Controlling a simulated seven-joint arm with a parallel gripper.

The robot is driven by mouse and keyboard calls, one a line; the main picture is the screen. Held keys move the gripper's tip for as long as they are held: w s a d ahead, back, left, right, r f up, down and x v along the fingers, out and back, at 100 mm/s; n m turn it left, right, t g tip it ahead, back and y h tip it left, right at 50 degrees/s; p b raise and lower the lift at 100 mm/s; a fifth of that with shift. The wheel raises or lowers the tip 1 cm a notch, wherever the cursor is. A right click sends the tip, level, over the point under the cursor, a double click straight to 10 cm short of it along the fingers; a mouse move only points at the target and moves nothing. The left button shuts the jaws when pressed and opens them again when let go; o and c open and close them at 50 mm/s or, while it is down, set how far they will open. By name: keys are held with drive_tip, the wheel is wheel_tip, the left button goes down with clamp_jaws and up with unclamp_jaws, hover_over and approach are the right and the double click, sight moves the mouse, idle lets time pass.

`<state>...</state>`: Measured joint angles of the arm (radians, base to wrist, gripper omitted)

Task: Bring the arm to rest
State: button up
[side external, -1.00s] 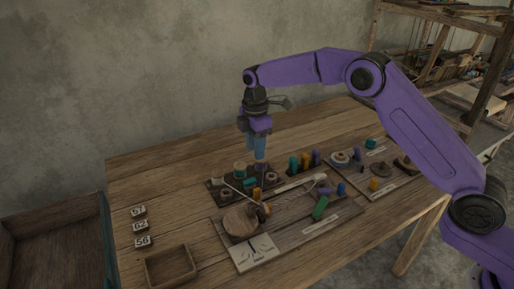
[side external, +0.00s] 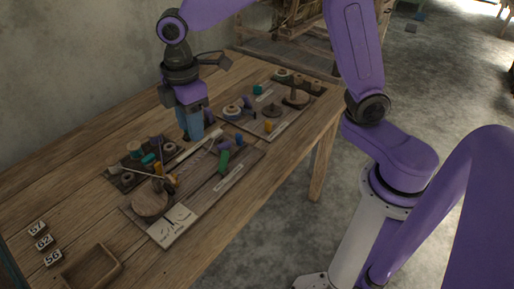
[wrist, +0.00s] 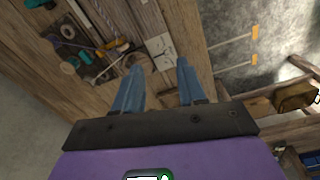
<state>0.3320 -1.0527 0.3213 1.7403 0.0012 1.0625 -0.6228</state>
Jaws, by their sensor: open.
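My gripper (side external: 192,134) hangs fingers down over the wooden table (side external: 215,232) in the side view, near the spool boards. In the wrist view its two blue fingers (wrist: 158,68) stand apart with nothing between them. In the side view the fingertips overlap the back of the boards, so their exact height above the table is hard to tell. My purple arm arches over from the right.
A board with a round wooden disc (side external: 150,199), a white card (side external: 174,226) and a green spool (side external: 223,162) lies in front. A farther board (side external: 282,122) holds discs. Number tiles (side external: 44,242) and an open wooden tray (side external: 92,270) are at the left.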

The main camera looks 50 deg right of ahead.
drive_tip(key=s+d+m, duration=0.1)
drive_tip(key=s+d, duration=0.6)
drive_tip(key=s, duration=0.5)
drive_tip(key=s+d+f+m, duration=0.1)
drive_tip(key=s+d, duration=0.6)
drive_tip(key=s, duration=0.5)
drive_tip(key=shift+d+f+m, duration=0.3)
drive_tip(key=shift+d+m, duration=0.1)
